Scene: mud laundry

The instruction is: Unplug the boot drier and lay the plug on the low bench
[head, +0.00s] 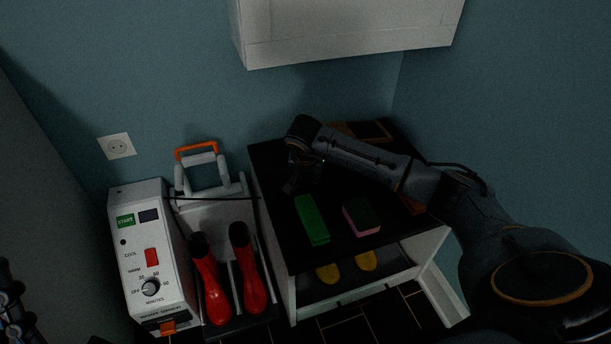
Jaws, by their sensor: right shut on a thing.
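The boot drier is a white box (146,262) with a dial and a red switch, beside a rack (213,215) holding red boots. The wall socket (117,146) above it is empty. A black cord (215,198) runs from the drier across the rack towards the low bench (270,215). My right gripper (293,188) is over the bench's back left part, shut on the plug, which is too dark to make out. I cannot tell whether the plug touches the bench top. A dark part of my left arm shows at the lower left edge; its jaws are unclear.
A green block (312,220) and a pink and dark block (361,217) lie on the bench. A framed item (371,131) lies at its back. Yellow shoes (328,272) are on the shelf below. A white cabinet (345,30) hangs above.

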